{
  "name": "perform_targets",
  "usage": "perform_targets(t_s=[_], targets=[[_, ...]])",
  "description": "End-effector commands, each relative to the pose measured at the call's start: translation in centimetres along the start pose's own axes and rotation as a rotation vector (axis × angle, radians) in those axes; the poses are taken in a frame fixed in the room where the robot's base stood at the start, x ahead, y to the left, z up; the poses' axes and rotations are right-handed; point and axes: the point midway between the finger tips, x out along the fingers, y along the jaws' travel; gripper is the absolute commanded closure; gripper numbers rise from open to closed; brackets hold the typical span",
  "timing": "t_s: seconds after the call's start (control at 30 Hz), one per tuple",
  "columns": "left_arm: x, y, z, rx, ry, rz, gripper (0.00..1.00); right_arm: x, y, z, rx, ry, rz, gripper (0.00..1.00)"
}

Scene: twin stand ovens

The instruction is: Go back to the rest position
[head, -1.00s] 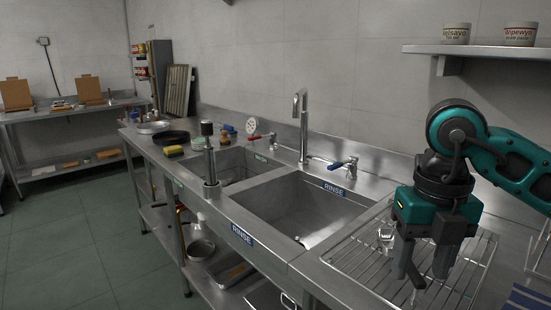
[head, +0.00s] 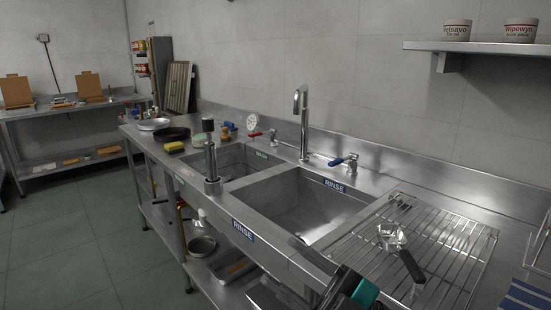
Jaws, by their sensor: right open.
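My right gripper (head: 335,281) shows only in part at the bottom edge, right of centre, in front of the rinse sink's front edge. Its dark fingers are apart and I see nothing between them. A small metal pan (head: 389,236) with a dark handle (head: 411,266) lies on the wire drying rack (head: 455,250), clear of the gripper. My left gripper is not in view.
The rinse sink (head: 300,205) and the wash sink (head: 240,165) stand along the wall with taps behind them. A yellow sponge (head: 174,147) and dishes are at the left end. A wall shelf (head: 480,47) holds two tubs. The floor at left is clear.

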Motion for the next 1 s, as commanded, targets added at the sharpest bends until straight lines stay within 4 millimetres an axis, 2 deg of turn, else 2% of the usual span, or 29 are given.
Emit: perform_targets(t_s=[0.03, 0.17, 0.2, 0.27, 0.3, 0.4, 0.53, 0.6, 0.7, 1.0], targets=[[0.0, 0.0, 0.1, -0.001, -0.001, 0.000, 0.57, -1.7, -0.1, 2.0, 0.064, -0.107, 0.098, 0.47], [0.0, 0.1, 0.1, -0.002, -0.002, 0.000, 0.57, -7.6, -1.2, 7.3, 0.215, -0.420, 0.307, 0.47], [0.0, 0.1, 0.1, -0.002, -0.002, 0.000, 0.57, -9.9, -2.2, 8.7, 0.264, -0.524, 0.357, 0.47], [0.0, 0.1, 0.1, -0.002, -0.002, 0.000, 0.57, -13.7, -4.1, 10.6, 0.342, -0.684, 0.420, 0.47], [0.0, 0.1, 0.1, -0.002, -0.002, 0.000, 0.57, -16.3, -5.5, 11.5, 0.390, -0.786, 0.451, 0.47], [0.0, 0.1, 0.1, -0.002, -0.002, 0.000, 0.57, -22.1, -9.5, 12.6, 0.506, -1.013, 0.498, 0.47], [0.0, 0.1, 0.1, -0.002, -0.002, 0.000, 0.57, -27.7, -14.0, 12.4, 0.628, -1.228, 0.516, 0.47], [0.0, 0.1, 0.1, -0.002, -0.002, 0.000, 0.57, -29.7, -15.8, 11.9, 0.674, -1.303, 0.517, 0.47], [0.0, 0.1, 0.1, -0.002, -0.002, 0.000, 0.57, -31.3, -17.2, 11.5, 0.714, -1.366, 0.514, 0.47], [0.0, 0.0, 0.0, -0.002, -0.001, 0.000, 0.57, -31.8, -17.7, 11.3, 0.726, -1.386, 0.512, 0.47]])
